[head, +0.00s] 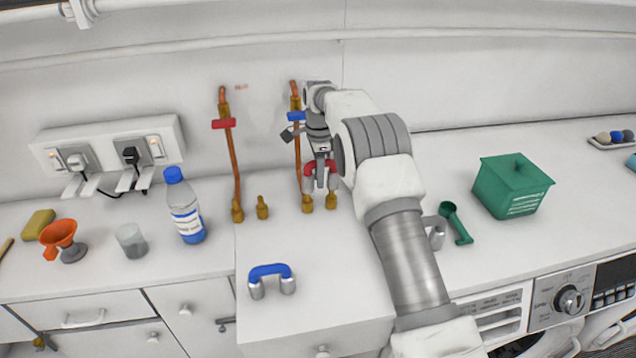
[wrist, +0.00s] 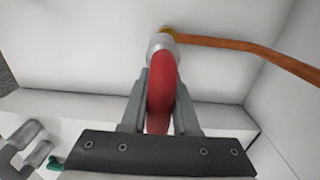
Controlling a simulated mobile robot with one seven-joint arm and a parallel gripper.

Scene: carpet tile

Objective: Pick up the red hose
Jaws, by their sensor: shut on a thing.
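The red hose (head: 308,174) is a short curved piece at the brass fittings on the raised white block, partly hidden by my gripper in the head view. In the wrist view the red hose (wrist: 162,90) runs between the two grey fingers, with a silver end collar against a brass fitting. My gripper (head: 320,178) is shut on the hose, with one finger on each side (wrist: 160,105). I cannot tell whether the hose ends are seated on the fittings or just above them.
A blue hose (head: 270,270) with silver ends lies near the block's front. Copper pipes with a red valve handle (head: 224,124) and a blue one (head: 296,116) rise close to my gripper. A bottle (head: 184,208) stands left; a green box (head: 512,185) and green scoop (head: 456,224) are right.

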